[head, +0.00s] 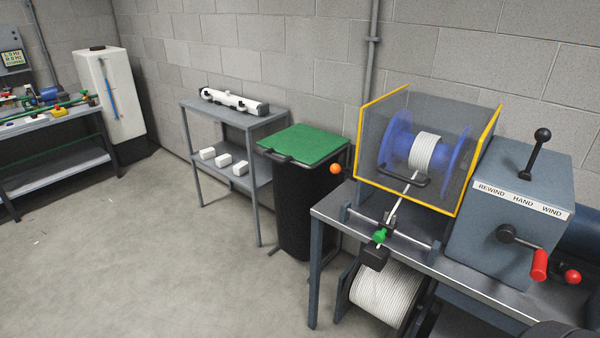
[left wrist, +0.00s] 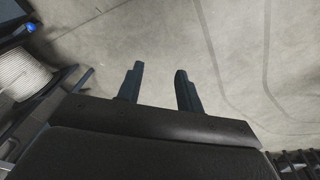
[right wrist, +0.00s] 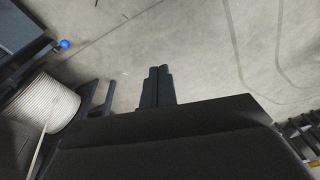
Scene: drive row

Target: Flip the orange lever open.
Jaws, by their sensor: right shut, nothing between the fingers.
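In the head view, an orange ball (head: 336,168) sits on a short dark stem at the left side of the rewind bench, beside the yellow-edged clear guard (head: 357,135). I take this as the orange lever; it points out to the left. Neither wrist view shows it. My left gripper (left wrist: 160,88) has its two fingers apart, with only bare floor beyond them. My right gripper (right wrist: 157,85) has its fingers together and empty, also above floor. Neither gripper shows in the head view, and neither touches anything.
The guard covers a blue reel (head: 398,140) of white cable. Right of it stands a grey box (head: 500,230) with a black lever and a red-handled crank (head: 540,265). A green-lidded bin (head: 305,143) and shelf (head: 232,113) stand left.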

